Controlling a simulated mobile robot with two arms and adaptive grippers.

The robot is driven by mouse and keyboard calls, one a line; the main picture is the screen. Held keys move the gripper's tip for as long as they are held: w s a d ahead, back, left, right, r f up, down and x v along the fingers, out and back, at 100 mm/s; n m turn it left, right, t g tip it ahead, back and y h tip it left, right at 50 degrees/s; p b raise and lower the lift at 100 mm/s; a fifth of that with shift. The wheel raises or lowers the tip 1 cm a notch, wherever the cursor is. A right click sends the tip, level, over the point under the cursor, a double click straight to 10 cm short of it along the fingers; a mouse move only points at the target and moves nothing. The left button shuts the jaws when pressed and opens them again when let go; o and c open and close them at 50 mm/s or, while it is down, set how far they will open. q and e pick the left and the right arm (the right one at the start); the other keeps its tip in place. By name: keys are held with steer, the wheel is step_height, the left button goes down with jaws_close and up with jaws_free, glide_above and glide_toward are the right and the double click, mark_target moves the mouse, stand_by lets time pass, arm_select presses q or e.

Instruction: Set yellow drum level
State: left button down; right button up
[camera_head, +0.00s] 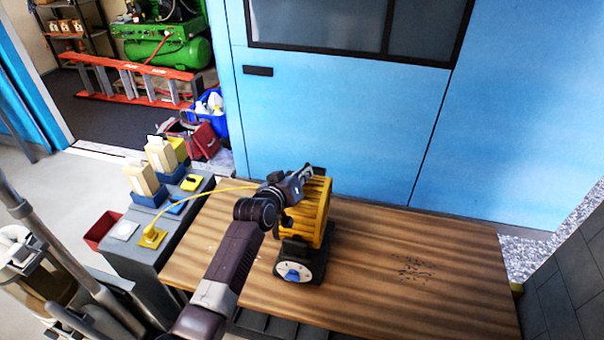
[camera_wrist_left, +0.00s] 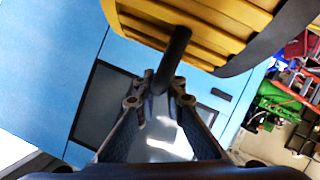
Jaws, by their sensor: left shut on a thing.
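The yellow drum (camera_head: 313,212) is a ribbed yellow body on the wooden table. A black lower part with a white dial and blue centre (camera_head: 293,272) sits at its near side. The drum also shows large and tilted at the top of the left wrist view (camera_wrist_left: 205,28). My left gripper (camera_head: 297,180) is at the drum's upper end. In the left wrist view its fingers (camera_wrist_left: 158,100) are shut on a dark bar (camera_wrist_left: 176,55) that meets the drum. My arm hides part of the drum's left side. My right gripper is not in view.
The wooden table (camera_head: 430,250) is clear right of the drum, except for dark specks. A yellow cable (camera_head: 205,192) runs from a yellow plate on the grey cabinet (camera_head: 160,245) towards the gripper. Cartons (camera_head: 143,178) in blue holders stand there. A blue wall (camera_head: 340,140) rises behind.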

arm_select(q)
steer(key=c, duration=2)
jaws_free()
steer(key=shift+d, duration=0.1)
steer(key=shift+s, duration=0.1)
steer(key=v, duration=1.2)
steer(key=shift+f, duration=0.1)
